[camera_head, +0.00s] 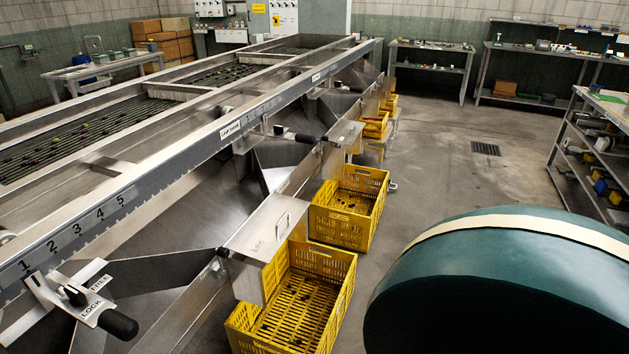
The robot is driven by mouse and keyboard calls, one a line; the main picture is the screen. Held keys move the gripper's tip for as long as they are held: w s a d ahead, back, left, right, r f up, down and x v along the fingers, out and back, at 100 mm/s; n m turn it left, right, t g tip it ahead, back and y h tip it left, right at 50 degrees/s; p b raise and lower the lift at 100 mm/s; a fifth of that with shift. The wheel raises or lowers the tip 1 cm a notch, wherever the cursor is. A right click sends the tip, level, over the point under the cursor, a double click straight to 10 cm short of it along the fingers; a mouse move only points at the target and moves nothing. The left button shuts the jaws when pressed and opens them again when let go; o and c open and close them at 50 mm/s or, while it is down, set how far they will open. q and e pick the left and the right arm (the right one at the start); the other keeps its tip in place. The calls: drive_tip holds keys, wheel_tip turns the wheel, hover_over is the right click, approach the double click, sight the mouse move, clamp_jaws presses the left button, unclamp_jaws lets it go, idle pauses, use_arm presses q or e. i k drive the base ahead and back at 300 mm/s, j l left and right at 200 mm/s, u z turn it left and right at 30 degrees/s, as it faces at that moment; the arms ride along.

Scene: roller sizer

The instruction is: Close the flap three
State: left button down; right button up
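The sizer (180,180) is a long metal machine running from the lower left to the back. Along its right side, metal outlet flaps stand above yellow crates. The near flap (268,222) has a small handle and some markings, too small to read. A farther flap (345,134) stands above the crates behind it. I cannot tell which flap is number three, as no clear flap number shows. A lever with a black grip (118,324) sits at the lower left by a plate (92,302) marked FREE and LOCK. Neither gripper is in view.
A near yellow crate (342,318) and a second crate (381,209) stand beside the machine. A large dark green rounded shape with a cream band fills the lower right; I cannot tell what it is. Open floor (470,185) lies between the crates and the right-hand shelf (562,190).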

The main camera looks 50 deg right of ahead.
sight(263, 235)
drive_tip(key=z, duration=1.35)
drive_tip(key=i+l+u, duration=0.15)
drive_tip(key=u, duration=0.3)
drive_tip(key=i+l+u, duration=0.1)
drive_tip(key=u, duration=0.4)
drive_tip(key=l+u, duration=0.3)
drive_tip(key=u, duration=0.15)
drive_tip(key=i, duration=0.05)
